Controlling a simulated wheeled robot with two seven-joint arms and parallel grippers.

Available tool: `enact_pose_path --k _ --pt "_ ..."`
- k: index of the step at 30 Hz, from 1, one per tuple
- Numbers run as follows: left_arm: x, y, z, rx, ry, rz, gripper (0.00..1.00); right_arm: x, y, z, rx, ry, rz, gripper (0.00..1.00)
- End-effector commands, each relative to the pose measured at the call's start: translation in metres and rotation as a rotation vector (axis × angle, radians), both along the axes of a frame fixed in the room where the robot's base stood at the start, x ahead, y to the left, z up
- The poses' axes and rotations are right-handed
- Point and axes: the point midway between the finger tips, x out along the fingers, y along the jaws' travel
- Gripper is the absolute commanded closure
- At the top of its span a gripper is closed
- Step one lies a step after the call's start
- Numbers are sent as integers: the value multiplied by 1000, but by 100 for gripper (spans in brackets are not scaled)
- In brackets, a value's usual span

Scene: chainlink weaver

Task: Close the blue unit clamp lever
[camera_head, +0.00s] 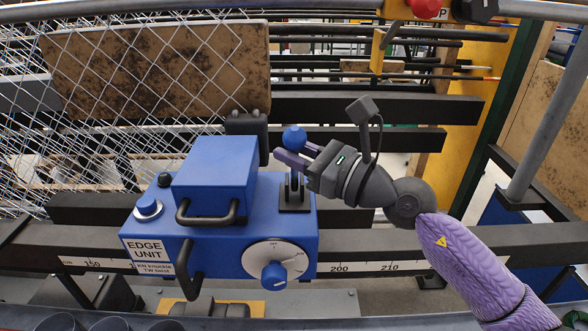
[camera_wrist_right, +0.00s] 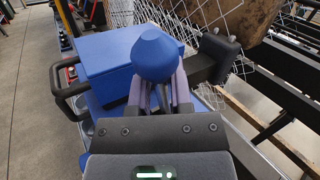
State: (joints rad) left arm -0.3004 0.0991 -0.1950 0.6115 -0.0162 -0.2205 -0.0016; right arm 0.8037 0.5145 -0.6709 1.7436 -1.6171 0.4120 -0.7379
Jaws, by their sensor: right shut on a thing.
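The blue edge unit (camera_head: 215,235) sits on the dark rail, with its label at the lower left. Its clamp lever has a blue ball knob (camera_head: 294,138) on top and a black base bracket (camera_head: 294,195) on the unit's right end. The lever stands roughly upright. My right gripper (camera_head: 291,158) comes in from the right, shut on the lever just below the knob. In the right wrist view the knob (camera_wrist_right: 157,55) shows above the purple fingers (camera_wrist_right: 158,92), which lie on both sides of the lever shaft. The fingers hide part of the shaft. My left gripper is not in view.
Black handles (camera_head: 207,216) and a blue dial knob (camera_head: 274,275) stick out of the unit's front. Chain-link mesh (camera_head: 95,120) hangs at the left, with a speckled brown board behind. A ruler rail (camera_head: 370,266) runs right.

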Motion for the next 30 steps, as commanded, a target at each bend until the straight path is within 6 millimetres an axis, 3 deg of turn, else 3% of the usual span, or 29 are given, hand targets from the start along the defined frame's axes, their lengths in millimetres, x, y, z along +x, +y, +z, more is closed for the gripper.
enact_pose_path --k 1,3,13,21,30 --pt "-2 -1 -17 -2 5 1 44 -3 0 -8 6 -44 0 100" --pt "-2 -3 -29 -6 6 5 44 -7 0 -9 5 -101 0 100" --pt "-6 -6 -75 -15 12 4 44 -21 0 -12 5 -312 -1 100" --pt "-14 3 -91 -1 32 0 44 -27 0 -12 4 -394 -1 100" --pt "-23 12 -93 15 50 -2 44 -28 0 -10 4 -414 -1 100"
